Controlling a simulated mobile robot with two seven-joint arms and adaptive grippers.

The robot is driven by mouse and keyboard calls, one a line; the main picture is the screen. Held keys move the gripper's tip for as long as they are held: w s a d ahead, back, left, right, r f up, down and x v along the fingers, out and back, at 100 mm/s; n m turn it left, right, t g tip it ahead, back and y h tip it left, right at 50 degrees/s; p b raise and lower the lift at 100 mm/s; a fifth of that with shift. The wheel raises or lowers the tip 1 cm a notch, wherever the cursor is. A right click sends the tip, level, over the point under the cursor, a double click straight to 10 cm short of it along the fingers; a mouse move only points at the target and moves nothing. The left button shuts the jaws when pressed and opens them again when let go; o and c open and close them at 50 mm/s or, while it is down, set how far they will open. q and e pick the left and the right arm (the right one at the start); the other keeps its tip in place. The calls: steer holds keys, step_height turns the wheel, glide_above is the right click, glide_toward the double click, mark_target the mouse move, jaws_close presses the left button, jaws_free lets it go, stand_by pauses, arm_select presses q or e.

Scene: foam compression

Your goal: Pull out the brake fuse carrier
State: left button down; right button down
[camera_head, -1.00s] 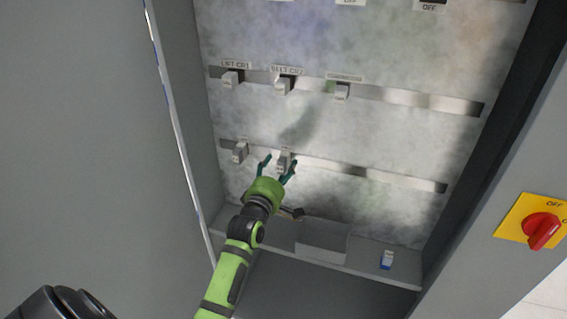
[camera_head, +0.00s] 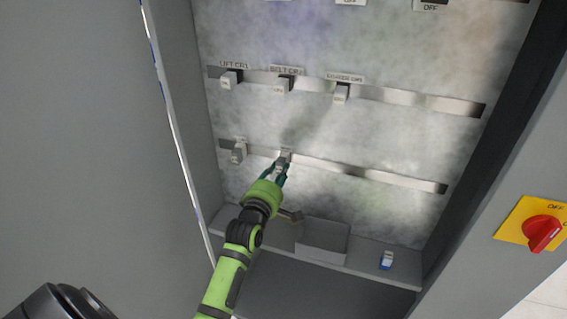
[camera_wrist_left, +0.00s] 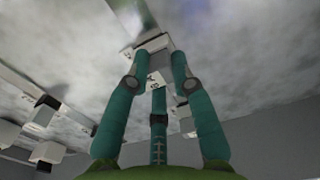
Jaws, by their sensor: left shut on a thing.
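The fuse carrier (camera_head: 284,157) is a small light-grey block on the lower rail, the second from the left. My left gripper (camera_head: 278,172) has its teal fingers closed around it from the front. In the left wrist view, the fingers (camera_wrist_left: 155,70) surround a pale piece (camera_wrist_left: 154,78) with dark marks on it. The carrier still appears to be at the rail; the fingers hide much of it, and its label is too small to read. My right gripper is not in view.
Three switches (camera_head: 282,86) line the upper rail. A grey box (camera_head: 322,240) and a small blue-and-white piece (camera_head: 386,260) are on the cabinet's bottom ledge. A red rotary switch (camera_head: 541,234) is at right.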

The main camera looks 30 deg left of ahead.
mark_target(279, 169)
arm_select(q)
steer(key=shift+s+d+r+p, duration=0.1)
steer(key=shift+s+r+p, duration=0.15)
steer(key=shift+s, duration=0.3)
steer(key=shift+s+d+r+p, duration=0.1)
steer(key=shift+s+r, duration=0.25)
steer(key=shift+s, duration=0.15)
steer(key=shift+s+d+f+p, duration=0.2)
steer(key=shift+s+f+p, duration=0.1)
steer(key=shift+s, duration=0.3)
steer(key=shift+p+v, duration=0.5)
steer(key=shift+v, duration=0.7)
